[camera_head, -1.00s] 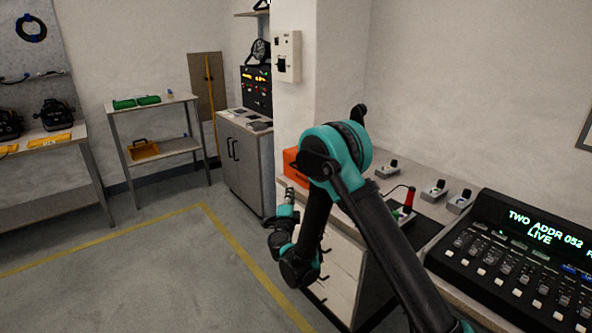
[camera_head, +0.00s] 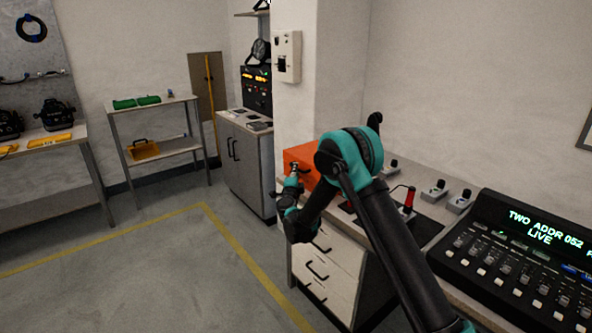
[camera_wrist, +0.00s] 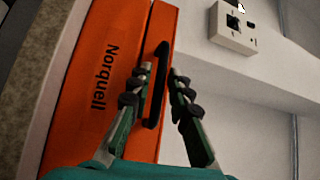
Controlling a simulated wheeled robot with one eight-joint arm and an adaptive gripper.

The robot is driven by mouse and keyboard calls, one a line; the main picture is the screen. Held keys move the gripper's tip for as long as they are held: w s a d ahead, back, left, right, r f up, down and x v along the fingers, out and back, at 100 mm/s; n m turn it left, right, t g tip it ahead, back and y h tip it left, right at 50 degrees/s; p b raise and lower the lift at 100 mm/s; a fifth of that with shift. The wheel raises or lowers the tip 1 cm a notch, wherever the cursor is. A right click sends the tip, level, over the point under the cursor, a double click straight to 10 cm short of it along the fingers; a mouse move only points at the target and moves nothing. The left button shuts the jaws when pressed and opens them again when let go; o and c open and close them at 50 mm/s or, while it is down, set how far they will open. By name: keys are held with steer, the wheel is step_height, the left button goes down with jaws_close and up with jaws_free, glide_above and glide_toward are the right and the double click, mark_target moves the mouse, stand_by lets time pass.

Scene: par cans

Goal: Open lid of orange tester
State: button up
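The orange tester (camera_head: 303,158) is a box on the counter beside the wall pillar, partly hidden behind my arm in the head view. In the wrist view the orange tester (camera_wrist: 108,85) fills the left side, with "Norquell" printed on it, a seam along its length and a dark handle (camera_wrist: 157,88) on its edge. My gripper (camera_head: 297,171) is at the tester's near side. In the wrist view my gripper (camera_wrist: 160,75) has its fingers apart, one on each side of the handle's upper part. I cannot tell whether either finger touches the handle.
A lighting console (camera_head: 520,258) stands at the right end of the counter. A red-topped device (camera_head: 409,199) and small switch boxes (camera_head: 434,190) lie behind my arm. White drawers (camera_head: 328,262) are below the counter. The floor (camera_head: 160,270) at left is clear.

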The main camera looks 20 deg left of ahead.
steer(key=shift+w+a+r, duration=0.1)
steer(key=shift+w+a, duration=0.05)
steer(key=shift+w, duration=0.55)
steer(key=shift+c, duration=0.5)
jaws_close()
